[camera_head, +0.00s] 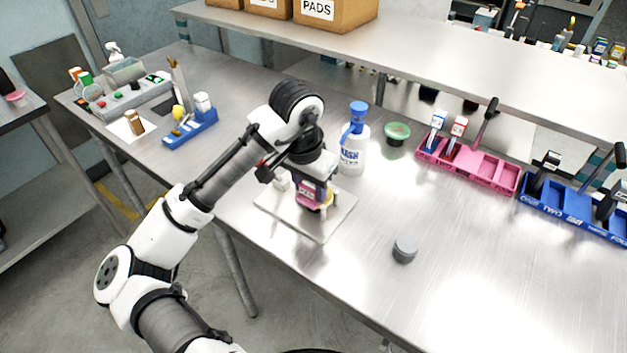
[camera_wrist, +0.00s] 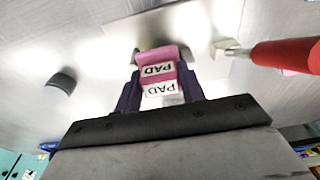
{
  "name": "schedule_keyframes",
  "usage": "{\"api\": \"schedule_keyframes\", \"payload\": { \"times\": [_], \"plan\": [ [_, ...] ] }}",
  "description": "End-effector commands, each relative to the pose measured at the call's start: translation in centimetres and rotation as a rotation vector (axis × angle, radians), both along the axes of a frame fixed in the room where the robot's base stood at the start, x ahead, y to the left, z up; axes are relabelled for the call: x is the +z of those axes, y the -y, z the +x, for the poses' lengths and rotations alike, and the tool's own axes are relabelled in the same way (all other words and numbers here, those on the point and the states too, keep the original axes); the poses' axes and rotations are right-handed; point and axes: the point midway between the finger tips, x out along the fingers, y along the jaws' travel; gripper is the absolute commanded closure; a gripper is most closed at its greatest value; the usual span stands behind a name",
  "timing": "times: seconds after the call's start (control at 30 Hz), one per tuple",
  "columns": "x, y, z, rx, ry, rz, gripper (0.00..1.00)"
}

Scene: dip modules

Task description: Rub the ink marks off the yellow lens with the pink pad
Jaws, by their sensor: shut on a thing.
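My gripper (camera_head: 311,196) is shut on the pink pad (camera_wrist: 157,54), which has a white "PAD" label. The pad sits between the purple fingers in the wrist view, and its pink side also shows in the head view (camera_head: 307,202). The pad is low over a pale square plate (camera_head: 322,231). A bit of the yellow lens (camera_head: 328,199) shows right beside and behind the fingers in the head view. The rest of the lens is hidden by my gripper, and I cannot tell whether the pad touches it. No ink marks can be made out.
A white bottle with a blue top (camera_head: 353,150) stands close behind my gripper. A green bowl (camera_head: 396,132), a pink rack (camera_head: 468,167) and a blue rack (camera_head: 575,207) are to the right. A grey cylinder (camera_head: 405,248) stands front right, with clear table around it.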

Motion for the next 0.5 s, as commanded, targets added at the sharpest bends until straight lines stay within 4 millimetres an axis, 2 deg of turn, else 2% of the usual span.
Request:
{"api": "schedule_keyframes", "payload": {
  "times": [0.5],
  "plan": [
    [0.26, 0.66, -0.16, -0.003, -0.004, 0.001, 0.79]
  ]
}}
